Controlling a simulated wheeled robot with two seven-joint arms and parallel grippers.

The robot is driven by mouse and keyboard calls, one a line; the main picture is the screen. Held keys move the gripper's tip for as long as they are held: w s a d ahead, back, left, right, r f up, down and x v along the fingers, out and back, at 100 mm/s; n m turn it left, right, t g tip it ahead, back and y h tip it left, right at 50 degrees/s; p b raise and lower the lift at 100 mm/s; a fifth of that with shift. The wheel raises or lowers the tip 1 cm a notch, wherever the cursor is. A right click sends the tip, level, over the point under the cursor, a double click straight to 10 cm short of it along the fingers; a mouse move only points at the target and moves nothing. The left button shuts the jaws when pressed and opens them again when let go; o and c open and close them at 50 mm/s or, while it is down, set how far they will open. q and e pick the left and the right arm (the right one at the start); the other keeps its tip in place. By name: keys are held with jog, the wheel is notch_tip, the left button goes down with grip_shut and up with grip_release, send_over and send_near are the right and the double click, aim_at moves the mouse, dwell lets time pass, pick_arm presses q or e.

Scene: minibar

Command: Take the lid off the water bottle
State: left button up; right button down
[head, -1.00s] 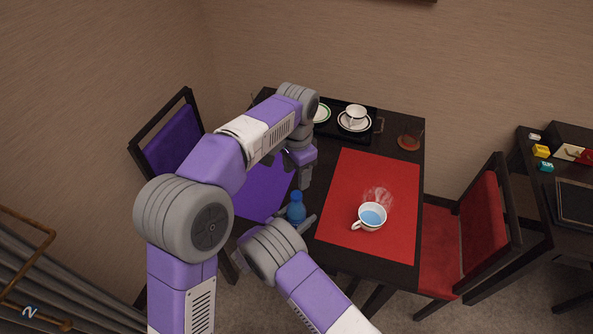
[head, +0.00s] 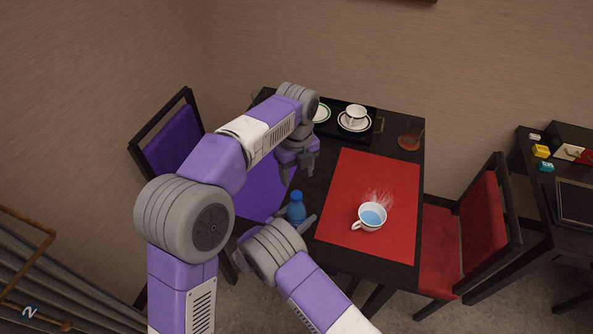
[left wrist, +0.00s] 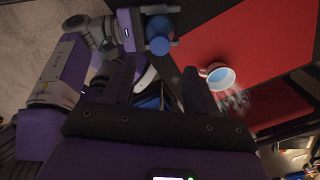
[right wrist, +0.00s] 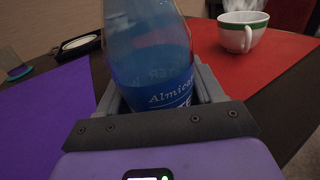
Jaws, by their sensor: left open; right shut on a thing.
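The blue water bottle (head: 296,212) is held at the near edge of the table, with its blue lid (head: 296,196) on top. My right gripper (head: 299,224) is shut around the bottle's body. In the right wrist view the labelled bottle (right wrist: 153,68) stands between the fingers, and its top is out of frame. My left gripper (head: 302,170) is open and empty, beyond the bottle over the purple mat side. In the left wrist view the lid (left wrist: 159,45) faces the camera, beyond the open left fingers and apart from them.
A cup of water (head: 371,216) with steam stands on the red mat (head: 345,190). A purple mat (head: 258,188) lies at left. A dark tray (head: 335,134) with a cup and saucers and a glass (head: 411,134) are at the back. Chairs flank the table.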

aim_at(296, 194)
pick_arm(q)
jog(key=shift+f, duration=4)
grip_shut()
